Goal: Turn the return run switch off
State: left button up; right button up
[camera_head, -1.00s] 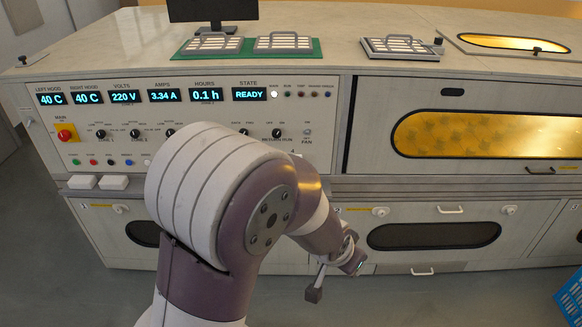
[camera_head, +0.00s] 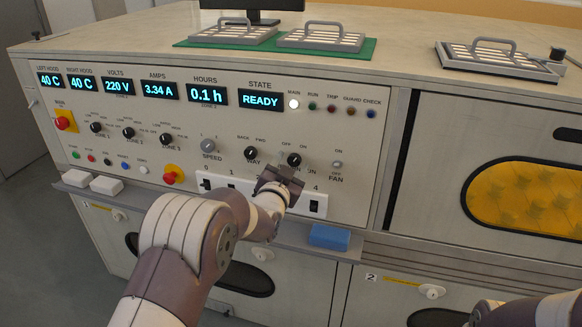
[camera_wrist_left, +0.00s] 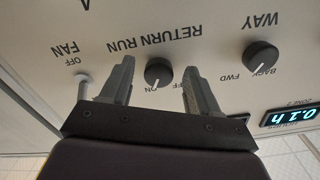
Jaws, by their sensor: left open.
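The return run switch is a round black knob with a white pointer line (camera_head: 294,159) on the front panel, right of the WAY knob (camera_head: 251,153). In the left wrist view, which sees the panel upside down, the return run knob (camera_wrist_left: 158,72) has its pointer by the ON mark. My left gripper (camera_head: 289,173) is at the panel just below the knob and partly hides its label. In the left wrist view my left gripper (camera_wrist_left: 160,68) is open, one finger on each side of the knob, with gaps to it. My right gripper is out of view.
The FAN toggle (camera_head: 337,165) is close beside the left gripper, also seen in the wrist view (camera_wrist_left: 83,84). Below are a white strip of numbered switches (camera_head: 315,205) and a blue block (camera_head: 329,236) on the ledge. A red stop button (camera_head: 172,175) is farther left.

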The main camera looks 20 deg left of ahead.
pick_arm(q)
jog(key=shift+w+r, duration=0.1)
jog(key=shift+w, duration=0.25)
jog(key=shift+s+d, duration=0.1)
jog(key=c, duration=1)
jog(key=shift+c, duration=0.2)
jog(key=shift+n+b, duration=0.55)
jog(key=shift+n, duration=0.65)
jog(key=n, duration=0.1)
jog(key=n+b, duration=0.1)
jog(key=n, duration=0.1)
jog(key=shift+f+n, duration=0.2)
jog(key=shift+n, duration=0.1)
jog(key=n+b, duration=0.1)
jog(key=n, duration=0.4)
jog(key=shift+d+n, duration=0.15)
jog(key=shift+n, duration=0.15)
jog(key=shift+r+n, duration=0.1)
jog(key=shift+n, duration=0.2)
